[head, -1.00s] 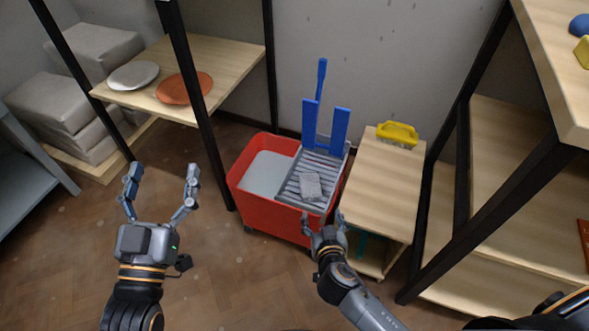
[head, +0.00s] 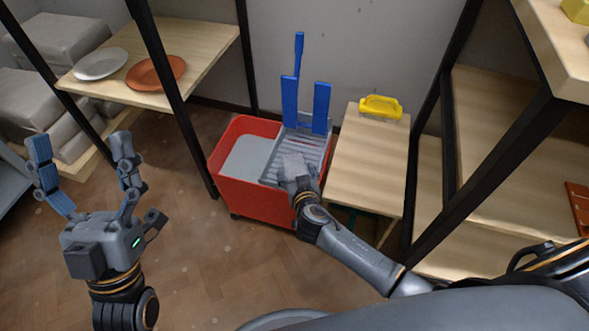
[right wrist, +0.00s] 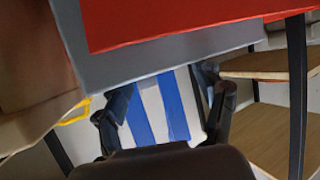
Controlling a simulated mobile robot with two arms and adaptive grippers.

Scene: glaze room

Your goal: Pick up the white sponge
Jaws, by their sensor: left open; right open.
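The white sponge, a pale grey-white block (head: 292,162), lies on the slatted grey wringer tray (head: 312,152) of the red bucket cart in the head view. My right gripper (head: 295,183) is open at the sponge's near end and overlaps it in the picture; I cannot tell whether they touch. In the right wrist view my open right gripper (right wrist: 168,100) has blue uprights beyond its fingers, and I cannot make out the sponge there. My left gripper (head: 80,150) is open and empty over the floor at the left.
The red cart (head: 255,197) has two blue uprights (head: 321,108) and a blue handle behind the tray. A small wooden table (head: 370,160) with a yellow brush-like item (head: 380,106) stands right of it. Black-framed shelves flank both sides; a white plate (head: 100,64) and an orange plate (head: 155,73) lie left.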

